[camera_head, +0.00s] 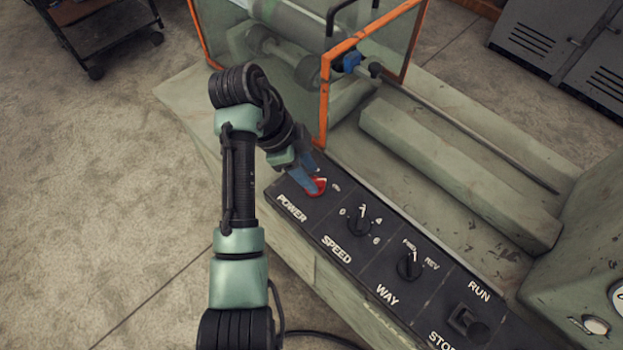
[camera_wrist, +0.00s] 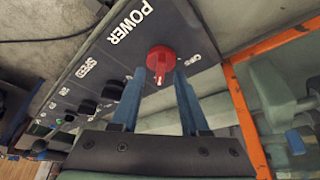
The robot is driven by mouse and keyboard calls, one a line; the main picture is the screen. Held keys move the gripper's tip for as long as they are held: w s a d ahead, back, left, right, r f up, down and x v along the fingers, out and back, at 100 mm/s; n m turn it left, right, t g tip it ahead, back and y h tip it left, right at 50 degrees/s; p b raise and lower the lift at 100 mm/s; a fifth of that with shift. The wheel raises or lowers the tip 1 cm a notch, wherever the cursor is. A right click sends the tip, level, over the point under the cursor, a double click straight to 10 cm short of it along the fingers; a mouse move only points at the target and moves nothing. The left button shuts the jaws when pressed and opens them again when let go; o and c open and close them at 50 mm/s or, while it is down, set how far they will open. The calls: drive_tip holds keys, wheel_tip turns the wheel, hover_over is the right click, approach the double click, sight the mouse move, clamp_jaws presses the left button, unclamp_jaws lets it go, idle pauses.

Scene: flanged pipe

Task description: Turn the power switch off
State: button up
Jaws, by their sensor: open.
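The red power switch (camera_head: 317,186) sits on the dark control panel by the POWER label, at the panel's left end in the head view. In the wrist view the red knob (camera_wrist: 161,60) with a pale pointer mark shows just past my fingertips. My gripper (camera_head: 309,174) reaches down to the knob from above. In the wrist view its two blue fingers (camera_wrist: 160,78) are apart, one on each side of the knob's near part. I cannot tell whether they touch it. The lettering beside the knob is partly readable.
The panel (camera_head: 375,268) also carries a SPEED knob (camera_head: 359,221), a WAY knob (camera_head: 409,265) and a RUN/STOP switch (camera_head: 468,322) to the right. An orange-framed clear guard (camera_head: 324,95) stands close behind my gripper. The floor at left is open.

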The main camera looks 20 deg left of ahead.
drive_tip(key=shift+w+d+f, duration=0.15)
drive_tip(key=shift+d+f, duration=0.1)
drive_tip(key=shift+f, duration=0.35)
clamp_jaws()
